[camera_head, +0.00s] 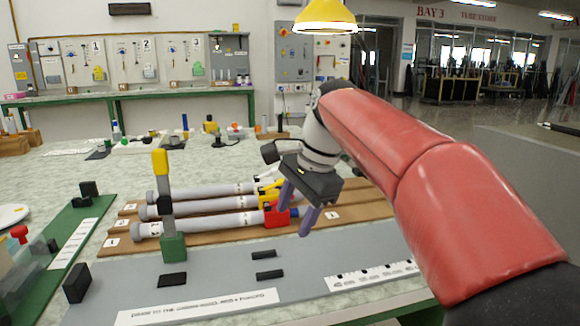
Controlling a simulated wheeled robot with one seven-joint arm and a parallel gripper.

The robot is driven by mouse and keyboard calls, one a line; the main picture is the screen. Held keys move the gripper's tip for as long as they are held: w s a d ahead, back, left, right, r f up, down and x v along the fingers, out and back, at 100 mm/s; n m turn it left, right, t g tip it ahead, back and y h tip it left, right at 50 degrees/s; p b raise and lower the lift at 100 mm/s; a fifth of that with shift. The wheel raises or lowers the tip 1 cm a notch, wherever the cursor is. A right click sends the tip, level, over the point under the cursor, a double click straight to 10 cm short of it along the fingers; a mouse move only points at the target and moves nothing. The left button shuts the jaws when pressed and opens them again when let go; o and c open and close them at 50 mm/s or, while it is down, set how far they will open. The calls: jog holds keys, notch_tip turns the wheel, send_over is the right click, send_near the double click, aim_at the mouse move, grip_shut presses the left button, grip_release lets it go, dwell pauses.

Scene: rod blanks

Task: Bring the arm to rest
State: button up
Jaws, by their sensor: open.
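My gripper (296,210) hangs from the end of my red arm, near the middle of the picture. Its two purple fingers point down and stand apart, with nothing seen held between them. It is above the right end of the front rod (205,226), close to that rod's red and blue end pieces; I cannot tell whether it touches them. Three grey rods lie side by side on brown wooden racks (350,208). The middle rod (200,206) has a yellow end piece. The back rod (200,191) is partly hidden at its right end by my gripper.
A post with a yellow top (160,163) stands on a green base in front of the rods. A grey board (215,276) with black blocks and a ruler (372,276) lies at the front. A yellow lamp (325,18) hangs above. A green-edged bench (130,95) stands behind.

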jog(key=s+d+f+n, duration=0.1)
jog(key=s+d, duration=0.1)
jog(key=s, duration=0.1)
jog(key=s+d+f+n+t+h, duration=0.1)
jog(key=s+d+f+n, duration=0.1)
jog(key=s+d, duration=0.1)
jog(key=s+d+f+n+t, duration=0.1)
jog(key=s+d, duration=0.2)
jog(key=s, duration=0.1)
jog(key=shift+f, duration=0.25)
jog(key=s+d+f+n+t+h, duration=0.2)
jog(key=s+d+f+n, duration=0.4)
jog(key=s+f, duration=0.5)
jog(key=shift+d+f+n, duration=0.15)
jog(key=shift+f+n, duration=0.15)
jog(key=shift+s, duration=0.1)
